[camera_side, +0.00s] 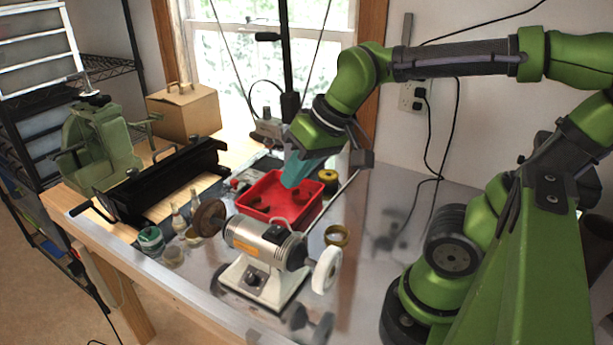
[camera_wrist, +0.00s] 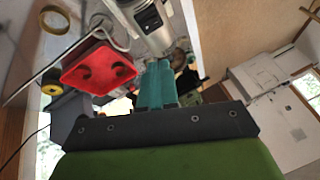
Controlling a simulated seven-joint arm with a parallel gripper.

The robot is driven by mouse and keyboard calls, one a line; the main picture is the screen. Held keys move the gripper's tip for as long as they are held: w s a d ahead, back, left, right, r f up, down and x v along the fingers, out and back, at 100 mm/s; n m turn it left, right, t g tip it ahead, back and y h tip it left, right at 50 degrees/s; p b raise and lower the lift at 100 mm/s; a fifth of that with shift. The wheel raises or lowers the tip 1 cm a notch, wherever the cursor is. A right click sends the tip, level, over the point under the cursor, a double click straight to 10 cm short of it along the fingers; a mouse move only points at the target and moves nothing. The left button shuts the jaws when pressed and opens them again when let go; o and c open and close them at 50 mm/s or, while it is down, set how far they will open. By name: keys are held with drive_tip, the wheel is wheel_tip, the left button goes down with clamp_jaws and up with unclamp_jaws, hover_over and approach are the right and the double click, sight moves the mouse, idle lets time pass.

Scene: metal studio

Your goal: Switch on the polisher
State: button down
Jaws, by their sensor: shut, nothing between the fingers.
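The polisher (camera_side: 262,245) is a silver bench motor with a brown wheel on its left end and a white wheel on its right end. It stands on a light base with a dark knob (camera_side: 254,279) on the front. A dark switch box (camera_side: 277,233) sits on top of the motor. In the wrist view the polisher (camera_wrist: 155,38) is at the top, with a dark switch plate (camera_wrist: 149,18) showing. My gripper (camera_side: 293,184) has teal fingers, shut and empty, above the red tray behind the polisher. The fingers also show in the wrist view (camera_wrist: 157,68), apart from the polisher.
A red tray (camera_side: 255,212) with dark pieces lies behind the polisher. A black sheet bender (camera_side: 170,180), a green machine (camera_side: 100,140) and a cardboard box (camera_side: 184,112) stand left. Small bottles and jars (camera_side: 150,240) sit left of the brown wheel. A brass ring (camera_side: 337,235) lies right.

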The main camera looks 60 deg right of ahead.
drive_tip(key=w+r+n+g, duration=0.2)
drive_tip(key=r+g, duration=0.1)
drive_tip(key=w+a+r+n+g, duration=0.1)
drive_tip(key=r+g, duration=0.1)
drive_tip(key=shift+a+h, duration=0.1)
drive_tip(key=shift+h, duration=0.2)
drive_tip(key=shift+f, duration=0.15)
approach(272, 232)
drive_tip(key=f, duration=0.4)
drive_tip(key=a+f, duration=0.1)
drive_tip(key=f, duration=0.1)
drive_tip(key=shift+f, duration=0.4)
